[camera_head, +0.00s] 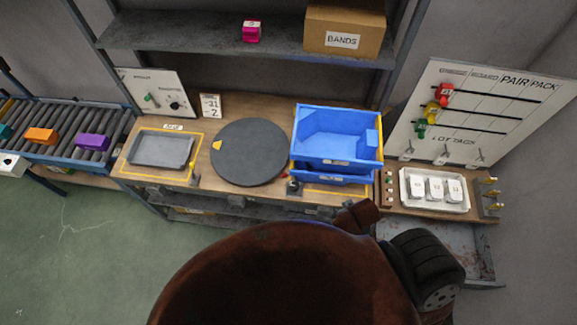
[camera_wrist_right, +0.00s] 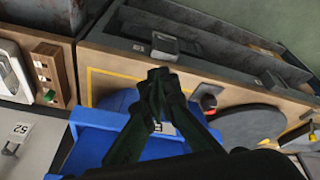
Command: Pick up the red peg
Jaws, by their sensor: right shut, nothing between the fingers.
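A small red piece (camera_head: 446,92), which looks like the red peg, is on the upright white board (camera_head: 495,85) at the right in the head view. A yellow piece (camera_head: 432,108) and a green piece (camera_head: 421,129) sit just below it. My right gripper (camera_wrist_right: 158,78) shows in the wrist view with its dark fingers together and empty, in front of the blue bin (camera_wrist_right: 95,120). The red piece on the board is not visible in the wrist view. My left gripper is not in view.
Stacked blue bins (camera_head: 335,138) stand on the bench beside a dark round turntable (camera_head: 248,152). A white tray (camera_head: 434,208) and a small wooden button block (camera_head: 389,190) are below the board. A conveyor (camera_head: 65,120) is at left.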

